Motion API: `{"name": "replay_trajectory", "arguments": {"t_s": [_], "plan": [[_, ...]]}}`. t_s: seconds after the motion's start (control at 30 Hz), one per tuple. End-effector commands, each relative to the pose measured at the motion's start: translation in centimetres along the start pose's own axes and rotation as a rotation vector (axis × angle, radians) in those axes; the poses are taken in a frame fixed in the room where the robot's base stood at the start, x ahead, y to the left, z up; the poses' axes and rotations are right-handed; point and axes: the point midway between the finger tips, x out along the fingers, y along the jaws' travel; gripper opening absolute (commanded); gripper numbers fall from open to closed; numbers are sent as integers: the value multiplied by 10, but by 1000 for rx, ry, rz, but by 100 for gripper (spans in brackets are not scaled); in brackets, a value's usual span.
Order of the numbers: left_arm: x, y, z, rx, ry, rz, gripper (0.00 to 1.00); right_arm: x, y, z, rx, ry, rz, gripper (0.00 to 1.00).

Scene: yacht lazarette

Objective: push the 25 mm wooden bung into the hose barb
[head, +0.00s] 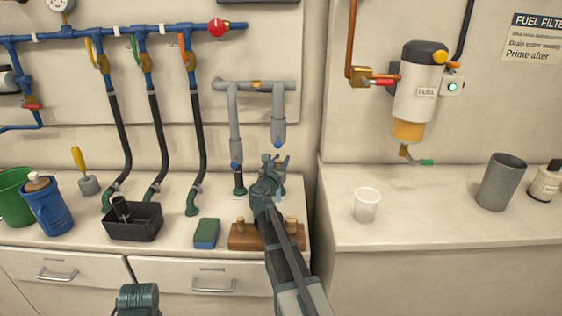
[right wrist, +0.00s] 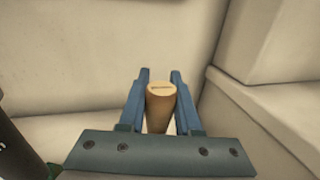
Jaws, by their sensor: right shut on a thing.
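My right gripper (head: 275,163) is shut on a tan wooden bung. In the right wrist view, the bung (right wrist: 160,105) stands between the two blue fingers, its flat end with a dark mark facing the camera. The gripper is just below the blue-tipped right end of the grey pipe (head: 278,130). The left end (head: 235,150) of that pipe hangs over a short dark hose with a green foot (head: 239,188). I cannot tell which end is the hose barb; contact between bung and pipe is not visible.
A wooden rack (head: 240,241) with pegs sits under my right forearm. A blue-green sponge (head: 206,233) and black bin (head: 133,226) stand left of it. Three black hoses (head: 158,140) hang farther left. A clear cup (head: 367,204) and grey cup (head: 501,182) stand on the right counter.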

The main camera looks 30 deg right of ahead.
Motion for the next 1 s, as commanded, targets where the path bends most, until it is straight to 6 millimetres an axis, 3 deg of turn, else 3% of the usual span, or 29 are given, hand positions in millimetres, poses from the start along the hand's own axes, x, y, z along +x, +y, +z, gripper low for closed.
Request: {"name": "replay_trajectory", "arguments": {"t_s": [0.6,0.63,0.8,1.0], "plan": [[13,1,-1,0,0,0,78,0,0,-13,1,0,0,0],[13,1,-1,0,0,0,78,0,0,-13,1,0,0,34],[12,1,-1,0,0,0,78,0,0,-12,1,0,0,65],[12,1,-1,0,0,0,78,0,0,-12,0,0,0,67]]}}
